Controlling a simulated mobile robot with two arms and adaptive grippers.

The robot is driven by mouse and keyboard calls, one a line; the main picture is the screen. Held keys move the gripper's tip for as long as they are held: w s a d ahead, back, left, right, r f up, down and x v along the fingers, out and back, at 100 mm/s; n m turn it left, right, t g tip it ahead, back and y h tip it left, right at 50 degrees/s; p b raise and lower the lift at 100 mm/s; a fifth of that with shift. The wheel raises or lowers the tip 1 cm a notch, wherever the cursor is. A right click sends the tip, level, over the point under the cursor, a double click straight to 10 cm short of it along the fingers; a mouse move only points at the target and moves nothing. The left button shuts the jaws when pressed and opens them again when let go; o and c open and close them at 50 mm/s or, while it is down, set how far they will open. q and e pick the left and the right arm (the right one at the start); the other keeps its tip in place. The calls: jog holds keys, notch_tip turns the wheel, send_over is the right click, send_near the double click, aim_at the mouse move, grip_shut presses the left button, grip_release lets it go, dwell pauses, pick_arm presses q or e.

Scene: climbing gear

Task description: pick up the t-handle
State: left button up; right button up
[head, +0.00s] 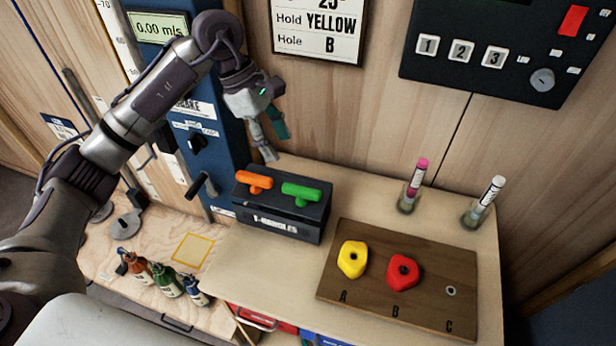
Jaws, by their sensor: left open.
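Two T-handles sit in a dark box (272,226) labelled "T-HANDLES" on the wooden worktop. The orange T-handle (254,181) is on the left and the green T-handle (301,194) is on the right. My left gripper (271,146) is open and points down, above and behind the box near the wall. It appears apart from both handles and holds nothing that I can see. The lower parts of the handles are hidden in the box. My right gripper is not in view.
A wooden board (426,257) holds a yellow hold (353,259) at A and a red hold (402,272) at B. Markers in cups stand at the back right. A blue panel (190,110) stands left of the box. Bottles (165,281) stand lower left.

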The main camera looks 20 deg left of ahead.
pick_arm(q)
jog(key=p, duration=0.2)
send_over(301, 188)
jog(key=a, duration=0.2)
jog(key=f, duration=0.6)
jog(key=shift+s+a, duration=0.15)
jog(key=shift+s, duration=0.2)
jog(key=p+x, duration=0.2)
jog(key=x, duration=0.1)
jog(key=shift+w, duration=0.25)
jog(key=p+x, duration=0.1)
jog(key=x, duration=0.1)
jog(key=shift+w+f+p, duration=0.1)
jog(key=shift+f+p, duration=0.2)
jog(key=shift+d+f, duration=0.25)
jog(key=shift+f, duration=0.25)
grip_shut()
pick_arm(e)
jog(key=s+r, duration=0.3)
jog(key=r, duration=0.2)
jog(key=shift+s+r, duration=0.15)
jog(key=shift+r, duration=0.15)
